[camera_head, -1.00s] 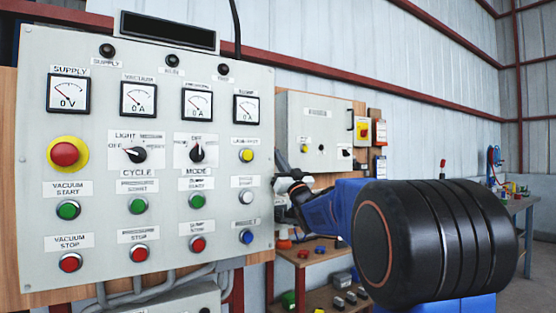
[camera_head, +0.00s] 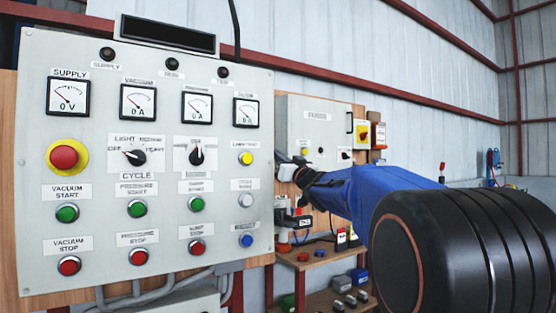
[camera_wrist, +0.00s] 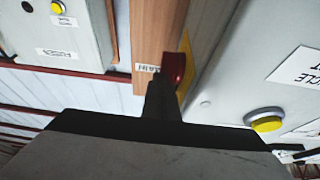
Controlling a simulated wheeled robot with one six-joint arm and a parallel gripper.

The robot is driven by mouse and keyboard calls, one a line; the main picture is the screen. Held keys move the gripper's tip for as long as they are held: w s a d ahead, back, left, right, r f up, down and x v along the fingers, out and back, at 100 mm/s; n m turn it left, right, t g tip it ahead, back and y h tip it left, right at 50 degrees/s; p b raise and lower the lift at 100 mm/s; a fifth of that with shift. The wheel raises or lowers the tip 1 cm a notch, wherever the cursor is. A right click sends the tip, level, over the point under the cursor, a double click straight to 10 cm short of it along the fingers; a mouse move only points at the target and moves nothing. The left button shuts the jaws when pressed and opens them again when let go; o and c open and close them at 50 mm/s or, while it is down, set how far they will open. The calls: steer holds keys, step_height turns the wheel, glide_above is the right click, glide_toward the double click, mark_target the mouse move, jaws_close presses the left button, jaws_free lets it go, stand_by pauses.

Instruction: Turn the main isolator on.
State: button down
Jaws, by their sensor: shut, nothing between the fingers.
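A red handle (camera_wrist: 174,69) with a yellow plate behind it shows in the wrist view, beside the grey control panel and in front of a wooden board. In the head view my gripper (camera_head: 281,168) is at the panel's right edge, fingertips not clearly visible.
A grey fuse box (camera_head: 318,125) hangs behind my gripper, with a second red-and-yellow switch (camera_head: 363,133) to its right. A yellow button (camera_wrist: 266,121) sits on the panel near my gripper. A bench with small parts (camera_head: 312,255) stands below.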

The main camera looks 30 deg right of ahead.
steer(key=shift+r, duration=0.3)
steer(key=shift+w+r, duration=0.6)
steer(key=shift+r, duration=0.25)
steer(key=shift+w+r, duration=0.55)
steer(key=shift+r, duration=0.25)
steer(key=shift+s, duration=0.1)
stand_by(0.8)
